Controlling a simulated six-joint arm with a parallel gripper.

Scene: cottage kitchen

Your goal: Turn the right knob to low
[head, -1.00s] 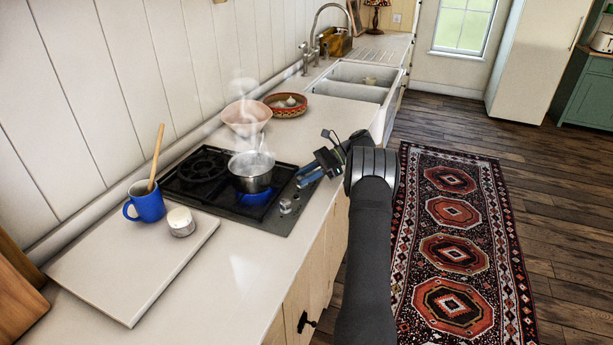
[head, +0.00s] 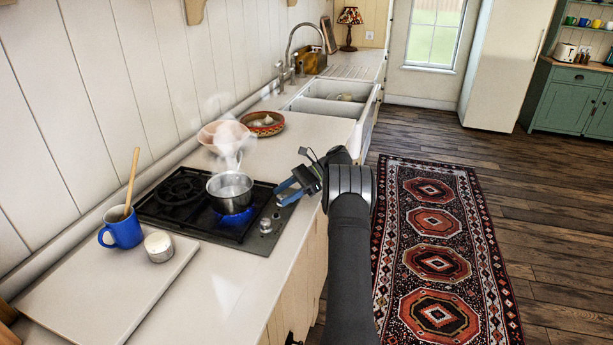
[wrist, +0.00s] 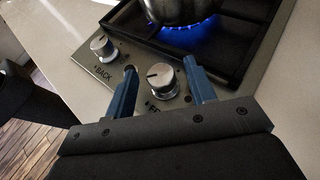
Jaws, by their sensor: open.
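Two silver knobs sit on the metal strip of the stove top. In the wrist view, the right knob (wrist: 162,80) lies between the two blue fingers of my gripper (wrist: 160,76), with a gap on each side. The lettering beside it is partly hidden. The other knob (wrist: 102,45), marked BACK, is farther from my gripper. In the head view my gripper (head: 282,195) is open at the sink-side end of the knob strip. The near knob (head: 265,226) shows clearly there. I cannot tell how deep the fingers reach around the right knob.
A steaming steel pot (head: 229,190) stands on a lit burner with a blue flame, close to my fingers. Bowls stand beyond the stove.

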